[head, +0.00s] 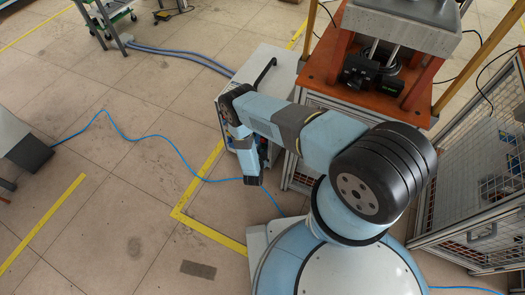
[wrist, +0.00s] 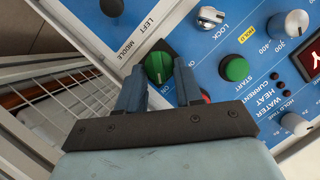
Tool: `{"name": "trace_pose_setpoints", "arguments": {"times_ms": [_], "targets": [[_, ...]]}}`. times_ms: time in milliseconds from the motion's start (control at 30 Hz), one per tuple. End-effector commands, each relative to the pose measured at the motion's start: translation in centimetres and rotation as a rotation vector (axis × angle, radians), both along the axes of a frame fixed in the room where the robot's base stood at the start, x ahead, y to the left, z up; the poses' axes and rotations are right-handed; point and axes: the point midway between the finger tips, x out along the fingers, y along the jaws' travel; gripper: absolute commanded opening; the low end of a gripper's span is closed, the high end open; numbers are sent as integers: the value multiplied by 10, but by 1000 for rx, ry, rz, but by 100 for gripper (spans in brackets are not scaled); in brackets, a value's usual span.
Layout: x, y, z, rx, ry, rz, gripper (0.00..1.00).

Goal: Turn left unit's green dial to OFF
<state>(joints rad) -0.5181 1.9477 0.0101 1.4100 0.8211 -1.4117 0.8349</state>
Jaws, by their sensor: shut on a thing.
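In the wrist view, a green dial (wrist: 157,64) sits on a dark square plate on the tilted-looking blue control panel (wrist: 206,45). My gripper (wrist: 160,78) has one dark blue finger on each side of the dial and is shut on it. The fingertips cover part of the dial's sides. The dial has a pale mark, but its exact setting cannot be read. A round green START button (wrist: 235,68) is to the right of the dial. In the head view, the white unit (head: 268,68) stands behind my arm, which hides most of its front.
A red button (wrist: 206,96) shows beside the right finger. An orange-topped frame (head: 322,72) stands right of the unit.

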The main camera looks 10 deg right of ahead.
Motion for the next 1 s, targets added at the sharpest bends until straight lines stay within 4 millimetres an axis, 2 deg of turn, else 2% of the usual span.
{"name": "trace_pose_setpoints", "arguments": {"times_ms": [1000], "targets": [[5, 9, 0, -788, 530, -5, 5]]}}
